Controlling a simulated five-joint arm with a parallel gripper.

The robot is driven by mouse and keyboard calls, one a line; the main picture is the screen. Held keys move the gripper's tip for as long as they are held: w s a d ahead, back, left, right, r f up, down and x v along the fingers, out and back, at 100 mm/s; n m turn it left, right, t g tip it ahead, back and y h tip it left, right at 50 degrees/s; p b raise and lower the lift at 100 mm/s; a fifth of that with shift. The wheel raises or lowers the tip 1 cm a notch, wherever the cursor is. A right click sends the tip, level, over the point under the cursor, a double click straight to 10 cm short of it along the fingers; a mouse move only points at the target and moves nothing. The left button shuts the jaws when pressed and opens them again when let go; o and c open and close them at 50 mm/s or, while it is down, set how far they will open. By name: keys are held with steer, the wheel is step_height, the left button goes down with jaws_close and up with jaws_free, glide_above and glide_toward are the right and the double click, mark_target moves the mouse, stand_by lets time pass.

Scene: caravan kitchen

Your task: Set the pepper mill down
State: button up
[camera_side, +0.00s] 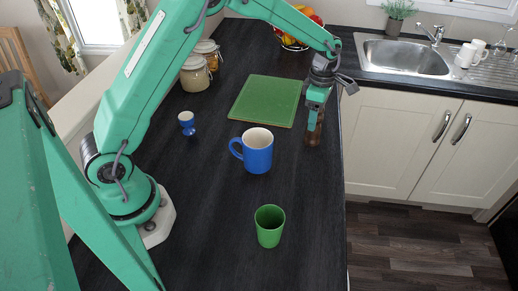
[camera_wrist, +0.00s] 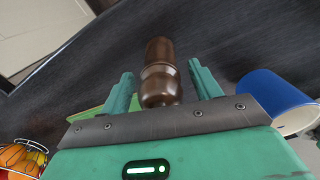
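The pepper mill (camera_side: 314,131) is dark brown and stands upright, apparently on the black worktop near its right edge. In the wrist view the mill (camera_wrist: 160,72) shows between the fingers, its rounded head towards me. My gripper (camera_side: 317,100) is above and around the mill's upper part. In the wrist view my gripper (camera_wrist: 162,78) is open, with a gap between each green finger and the mill. The side view hides the mill's top behind the fingers.
A blue mug (camera_side: 257,152) stands left of the mill, with a green cup (camera_side: 269,228) nearer. A green board (camera_side: 265,101), a blue egg cup (camera_side: 187,122), jars (camera_side: 194,75) and a fruit bowl (camera_side: 294,43) are also on the worktop (camera_side: 205,190). The right edge is close to the mill.

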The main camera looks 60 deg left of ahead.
step_height(320, 180, up, 12)
steer(key=shift+r, duration=0.15)
stand_by(0.8)
steer(key=shift+s, duration=0.1)
stand_by(0.4)
steer(key=shift+s+r+m, duration=0.35)
steer(key=shift+r+m, duration=0.05)
steer(key=shift+r, duration=0.1)
steer(key=s+a+r+m+t, duration=0.1)
steer(key=s+r+m, duration=0.35)
steer(key=s, duration=0.25)
steer(key=s+a+r+m+t, duration=0.1)
steer(key=s+r+m+t, duration=0.15)
steer(key=s+m, duration=0.4)
steer(key=s+f+m+t, duration=0.2)
steer(key=s+f+m, duration=0.1)
steer(key=s+m, duration=0.9)
steer(key=s+a, duration=0.1)
steer(key=s, duration=0.2)
steer(key=shift+s, duration=0.3)
